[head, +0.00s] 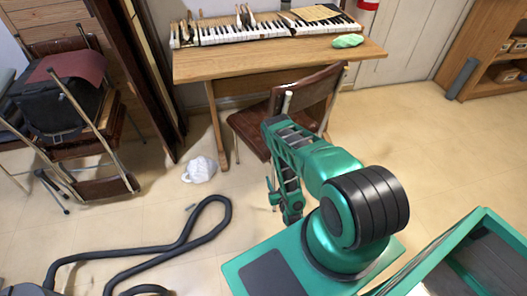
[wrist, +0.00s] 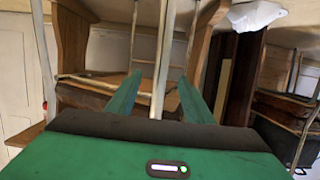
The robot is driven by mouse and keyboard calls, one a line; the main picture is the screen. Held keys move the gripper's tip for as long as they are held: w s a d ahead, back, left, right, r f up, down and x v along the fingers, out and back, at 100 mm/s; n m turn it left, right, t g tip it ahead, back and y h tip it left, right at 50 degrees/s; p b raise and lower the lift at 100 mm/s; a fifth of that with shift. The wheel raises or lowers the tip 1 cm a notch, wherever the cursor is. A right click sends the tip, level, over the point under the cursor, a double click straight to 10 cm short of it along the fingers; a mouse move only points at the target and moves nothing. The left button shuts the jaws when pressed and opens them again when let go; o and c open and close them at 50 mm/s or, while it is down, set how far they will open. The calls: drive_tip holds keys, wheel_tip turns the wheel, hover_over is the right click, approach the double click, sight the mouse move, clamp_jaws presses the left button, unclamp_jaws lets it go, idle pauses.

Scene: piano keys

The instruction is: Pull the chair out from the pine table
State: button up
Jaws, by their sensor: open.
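The pine table (head: 235,66) stands against the back wall in the head view. The chair, with a dark brown backrest (head: 311,92) and pale metal frame, stands at its front, its seat (head: 246,130) partly hidden by my arm. My gripper (head: 273,190) hangs low in front of the chair, small and partly hidden in this view. In the wrist view my gripper (wrist: 160,76) is open, its two green fingers apart. A pale metal bar of the chair (wrist: 165,45) shows between the fingers. I cannot tell whether they touch it.
A piano keyboard (head: 265,29) and green cloth (head: 347,41) lie on the table. A crumpled white bag (head: 199,170) and black hose (head: 170,250) lie on the floor at left. Stacked chairs (head: 80,110) stand far left. Floor at right (head: 420,140) is clear.

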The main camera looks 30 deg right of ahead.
drive_tip(key=s+a, duration=0.2)
drive_tip(key=s, duration=0.7)
drive_tip(key=shift+s+a, duration=0.2)
drive_tip(key=shift+a, duration=0.2)
idle(0.5)
